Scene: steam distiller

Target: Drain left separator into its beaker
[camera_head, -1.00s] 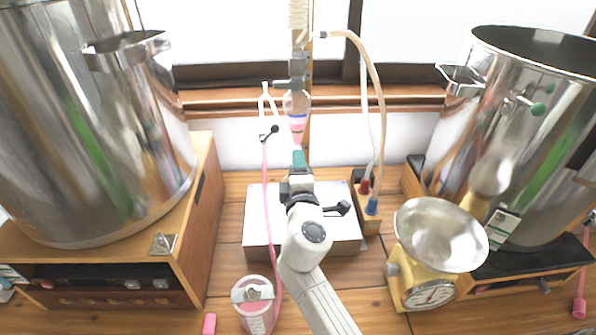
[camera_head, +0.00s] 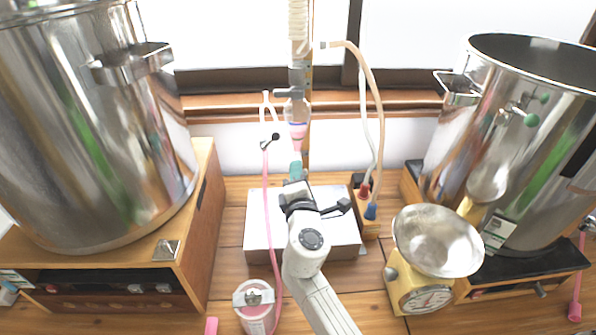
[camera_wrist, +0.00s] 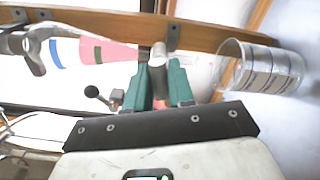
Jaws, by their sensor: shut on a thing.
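The left separator (camera_head: 297,138) hangs on the central stand in the head view, clear above with pink liquid in its lower part. In the wrist view a pink tapered body with blue and green bands (camera_wrist: 108,52) lies at the upper left. My gripper (camera_head: 297,168) is just below the separator. In the wrist view its green fingers (camera_wrist: 160,85) are shut on a pale grey cylindrical piece (camera_wrist: 157,68); I cannot tell which part it is. A clear beaker with dark blue bands (camera_wrist: 262,68) is at the right of the wrist view, apart from the fingers. No liquid shows in it.
A black-knobbed valve (camera_head: 275,137) on a pink hose is just left of the separator. A white box (camera_head: 257,225) lies under my arm. Large steel pots (camera_head: 95,130) (camera_head: 510,140) stand either side. A yellow scale (camera_head: 420,290) and pink-filled jar (camera_head: 255,312) are in front.

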